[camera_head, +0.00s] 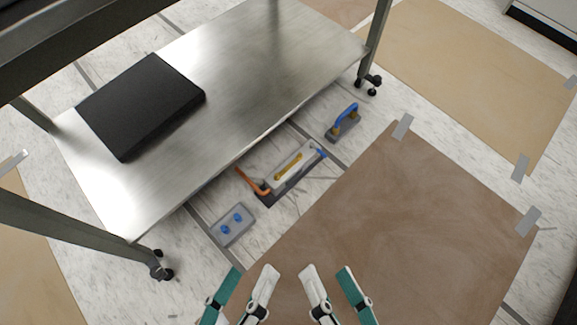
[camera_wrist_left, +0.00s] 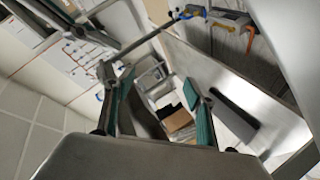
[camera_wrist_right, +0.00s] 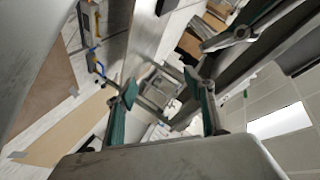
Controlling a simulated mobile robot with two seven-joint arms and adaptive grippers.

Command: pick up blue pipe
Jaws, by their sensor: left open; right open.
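A blue arched, pipe-like piece (camera_head: 348,114) stands on a small grey base on the floor, just beyond the shelf's front edge. It is the only pipe-shaped blue thing I can make out. My left gripper (camera_head: 254,269) and right gripper (camera_head: 327,269) are side by side at the bottom of the head view. Both are open and empty, well apart from the blue piece. The left wrist view shows my left fingers (camera_wrist_left: 160,80) open, with small blue and orange parts at the top. The right wrist view shows my right fingers (camera_wrist_right: 168,92) open.
A low metal shelf (camera_head: 240,75) on castors carries a black slab (camera_head: 120,120). A grey tool with yellow and orange parts (camera_head: 285,175) and a grey plate with blue knobs (camera_head: 233,238) lie along its front edge. A taped brown sheet (camera_head: 400,220) gives clear floor at right.

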